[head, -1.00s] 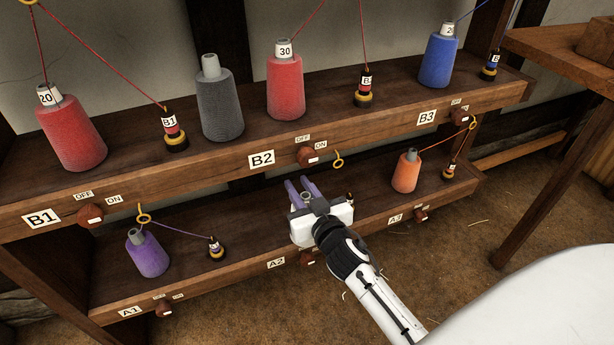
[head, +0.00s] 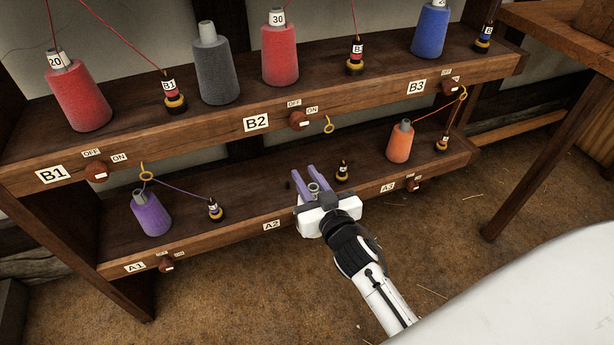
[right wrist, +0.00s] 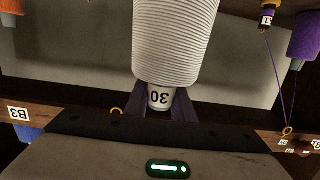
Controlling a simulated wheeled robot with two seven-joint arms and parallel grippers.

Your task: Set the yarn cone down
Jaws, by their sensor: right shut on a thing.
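My right gripper (head: 311,180) is at the lower shelf, above the front edge near the A2 label. It is shut on the narrow top of a yarn cone. My left gripper is not in view.
On the lower shelf (head: 250,208) stand a purple cone (head: 151,213), an orange cone (head: 400,143) and small bobbins, one (head: 342,171) close right of my gripper. The upper shelf's front board (head: 205,140) overhangs behind, with a yellow ring (head: 328,125). Threads run from several cones.

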